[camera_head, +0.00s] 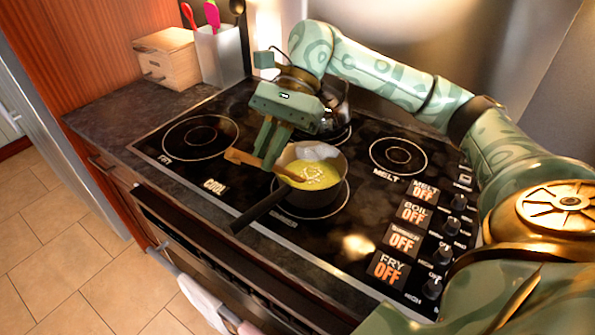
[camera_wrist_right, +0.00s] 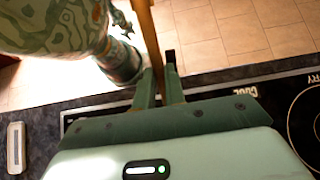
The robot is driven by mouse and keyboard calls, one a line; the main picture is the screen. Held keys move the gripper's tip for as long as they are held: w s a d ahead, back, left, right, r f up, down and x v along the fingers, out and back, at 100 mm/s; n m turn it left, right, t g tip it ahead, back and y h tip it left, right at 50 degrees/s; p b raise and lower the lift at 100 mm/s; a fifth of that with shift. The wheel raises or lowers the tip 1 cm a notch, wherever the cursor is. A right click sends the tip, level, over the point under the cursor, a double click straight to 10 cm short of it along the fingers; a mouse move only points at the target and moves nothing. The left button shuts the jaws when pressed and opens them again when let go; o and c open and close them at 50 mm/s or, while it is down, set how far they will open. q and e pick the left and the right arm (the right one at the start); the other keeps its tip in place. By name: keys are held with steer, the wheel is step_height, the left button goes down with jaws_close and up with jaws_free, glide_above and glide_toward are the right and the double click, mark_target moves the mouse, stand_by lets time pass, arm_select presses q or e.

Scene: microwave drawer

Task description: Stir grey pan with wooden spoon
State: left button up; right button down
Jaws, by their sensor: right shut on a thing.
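The grey pan (camera_head: 262,207) sits on the front middle burner of the stove, its dark handle pointing to the lower left. It holds yellow food with pale bits (camera_head: 318,176). My right gripper (camera_head: 270,160) is shut on the wooden spoon (camera_head: 241,157), just left of the pan. The spoon slants across the pan's left rim, and its lower end reaches over or into the food; contact is unclear. In the right wrist view the spoon (camera_wrist_right: 149,38) stands between the fingers of the right gripper (camera_wrist_right: 160,80). My left gripper is not seen in the head view.
Burners at left (camera_head: 200,136) and right (camera_head: 398,155) are empty. A utensil holder (camera_head: 219,55) and wooden box (camera_head: 167,60) stand at the back left. Knobs (camera_head: 443,255) line the right side.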

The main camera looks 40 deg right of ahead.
steer(key=shift+s+a+r+p, duration=0.25)
steer(key=shift+a+r+p, duration=0.25)
steer(key=shift+a+r, duration=0.4)
steer(key=shift+s+a+r+p, duration=0.2)
steer(key=shift+a+r+p, duration=0.3)
steer(key=shift+a+r, duration=0.35)
steer(key=shift+d+r, duration=0.1)
steer(key=shift+d, duration=0.05)
steer(key=shift+r+p, duration=1.35)
steer(key=shift+r, duration=1.2)
